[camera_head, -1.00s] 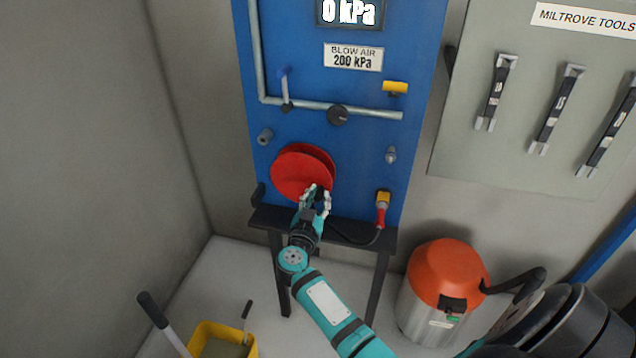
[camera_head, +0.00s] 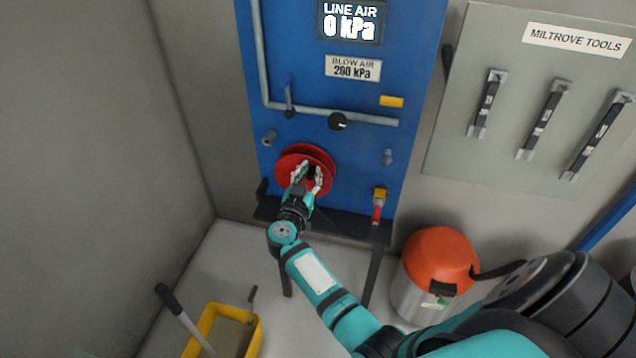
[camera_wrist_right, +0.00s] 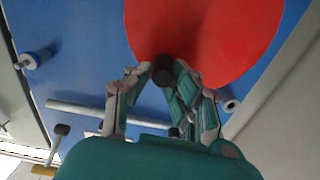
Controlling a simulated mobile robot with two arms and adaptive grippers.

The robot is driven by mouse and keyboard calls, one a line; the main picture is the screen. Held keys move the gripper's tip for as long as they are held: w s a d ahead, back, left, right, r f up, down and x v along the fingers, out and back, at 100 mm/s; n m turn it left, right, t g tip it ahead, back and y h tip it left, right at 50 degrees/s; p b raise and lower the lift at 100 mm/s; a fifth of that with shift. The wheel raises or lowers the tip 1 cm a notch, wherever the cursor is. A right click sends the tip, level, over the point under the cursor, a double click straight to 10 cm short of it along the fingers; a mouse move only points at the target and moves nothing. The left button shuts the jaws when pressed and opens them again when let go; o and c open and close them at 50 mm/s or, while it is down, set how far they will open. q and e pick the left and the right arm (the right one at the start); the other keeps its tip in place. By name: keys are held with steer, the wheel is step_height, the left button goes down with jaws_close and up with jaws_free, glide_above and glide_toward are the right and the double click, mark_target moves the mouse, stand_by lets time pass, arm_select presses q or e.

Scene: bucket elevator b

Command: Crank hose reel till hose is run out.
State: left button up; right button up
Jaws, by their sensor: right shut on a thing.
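The red hose reel (camera_head: 289,165) is mounted on the lower part of the blue panel. It also shows as a large red disc in the right wrist view (camera_wrist_right: 205,30). My right gripper (camera_head: 307,178) is at the reel's front face. In the right wrist view, its fingers (camera_wrist_right: 162,75) are shut on the dark crank knob (camera_wrist_right: 163,72) near the disc's edge. A red nozzle (camera_head: 377,214) hangs below a yellow fitting on the panel's right side. A thin dark hose near it is only faintly visible. My left gripper is not in view.
A black shelf (camera_head: 345,226) juts out below the reel. An orange-topped vacuum (camera_head: 438,262) stands to the right. A yellow bucket (camera_head: 258,328) with a handled tool is on the floor at lower left. A tool board (camera_head: 520,90) hangs at right.

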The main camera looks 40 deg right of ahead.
mark_target(280, 161)
steer(key=shift+w+a+r+p, duration=0.15)
steer(key=shift+w+r+p, duration=0.1)
steer(key=shift+r, duration=0.25)
steer(key=shift+w+a+r+p, duration=0.15)
steer(key=shift+w+r, duration=0.1)
steer(key=shift+r, duration=0.2)
steer(key=shift+w+a, duration=0.1)
steer(key=shift+w, duration=0.05)
jaws_close()
steer(key=w+a+b, duration=0.1)
steer(key=w+a, duration=0.1)
steer(key=w+a+f+b, duration=0.1)
steer(key=w+a, duration=0.1)
steer(key=shift+w+a, duration=0.15)
steer(key=shift+w, duration=0.1)
steer(key=f+b, duration=0.1)
steer(key=w+a+b, duration=0.1)
steer(key=shift+w+a+f+b, duration=0.1)
steer(key=shift+w+f+b, duration=0.05)
steer(key=shift+f+b, duration=0.2)
steer(key=f+b, duration=0.1)
steer(key=w+a+f+b, duration=0.1)
steer(key=w+f+b, duration=0.1)
steer(key=shift+a, duration=0.25)
steer(key=o, duration=0.6)
jaws_free()
steer(key=shift+s, duration=0.15)
steer(key=o, duration=0.8)
steer(key=shift+c, duration=0.2)
